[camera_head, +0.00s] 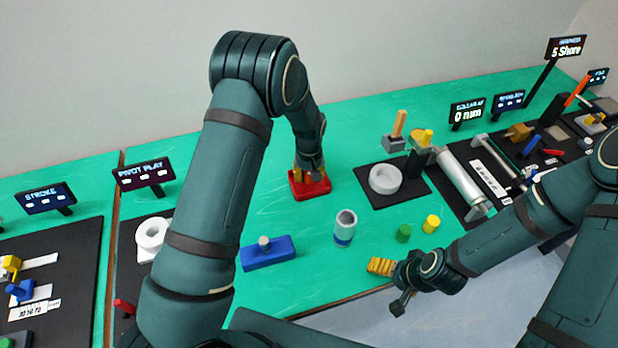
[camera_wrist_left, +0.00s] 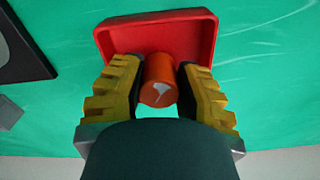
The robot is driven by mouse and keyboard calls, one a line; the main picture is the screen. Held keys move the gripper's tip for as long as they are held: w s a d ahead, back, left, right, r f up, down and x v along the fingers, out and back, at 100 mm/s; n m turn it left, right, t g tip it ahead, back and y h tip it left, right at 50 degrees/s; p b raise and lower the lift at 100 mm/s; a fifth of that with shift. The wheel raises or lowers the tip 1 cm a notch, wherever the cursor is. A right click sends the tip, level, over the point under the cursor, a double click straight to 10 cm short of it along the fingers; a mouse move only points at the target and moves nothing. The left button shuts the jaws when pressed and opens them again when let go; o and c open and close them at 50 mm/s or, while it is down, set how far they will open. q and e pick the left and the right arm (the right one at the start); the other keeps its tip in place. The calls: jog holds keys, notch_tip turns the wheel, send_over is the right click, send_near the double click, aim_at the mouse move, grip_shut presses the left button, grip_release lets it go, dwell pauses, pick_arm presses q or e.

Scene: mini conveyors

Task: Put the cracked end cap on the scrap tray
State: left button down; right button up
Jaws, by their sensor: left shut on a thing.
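The cracked end cap (camera_wrist_left: 158,82) is a small orange cylinder with a pale jagged mark on its face. My left gripper (camera_head: 309,178) is shut on it, with a yellow ribbed finger on either side in the left wrist view. The red scrap tray (camera_wrist_left: 205,24) lies right beneath and behind the cap. In the head view the gripper's fingers are at the red tray (camera_head: 312,194) and hide the cap. I cannot tell whether the cap touches the tray floor. My right gripper (camera_head: 381,266) is near the table's front edge, its jaws seen edge-on.
The green tabletop around the tray is clear.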

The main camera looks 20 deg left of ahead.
pick_arm(q)
jog(key=shift+f, duration=0.85)
jog(key=shift+f, duration=0.2)
jog(key=c, duration=1)
grip_release()
jog(key=shift+r, duration=0.2)
notch_tip(320, 180, up, 12)
jog(key=shift+r+p, duration=0.1)
jog(key=shift+p, duration=0.2)
